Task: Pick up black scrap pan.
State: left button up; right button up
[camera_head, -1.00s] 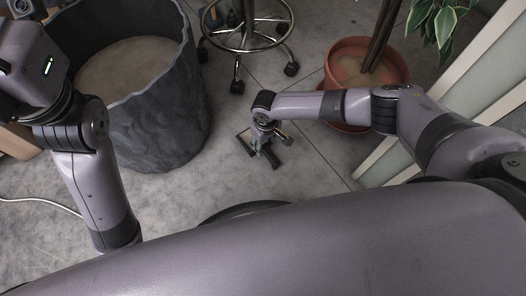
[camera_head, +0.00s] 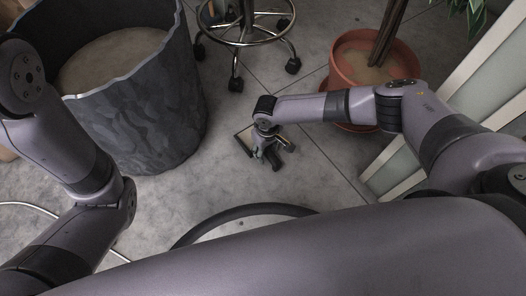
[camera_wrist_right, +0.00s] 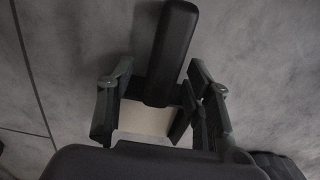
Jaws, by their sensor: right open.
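The black scrap pan (camera_head: 242,137) lies on the grey floor, partly hidden under my right gripper (camera_head: 268,154) in the head view. In the right wrist view its thick black handle (camera_wrist_right: 172,50) points up the picture, and part of its pale inside (camera_wrist_right: 146,116) shows between the fingers. My right gripper (camera_wrist_right: 162,108) is open, with one finger on each side of the pan's handle end. I cannot tell whether the fingers touch it. My left arm is at the left of the head view; its gripper is out of sight.
A large dark grey planter (camera_head: 150,125) with soil stands at the left. A chrome wheeled stool base (camera_head: 245,35) is at the top, and a terracotta pot (camera_head: 345,62) with a plant stands right of it. Pale framed panels (camera_head: 455,95) line the right. Floor left of the gripper is clear.

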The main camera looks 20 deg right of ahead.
jog(key=shift+f, duration=0.15)
grip_shut()
dwell(0.6)
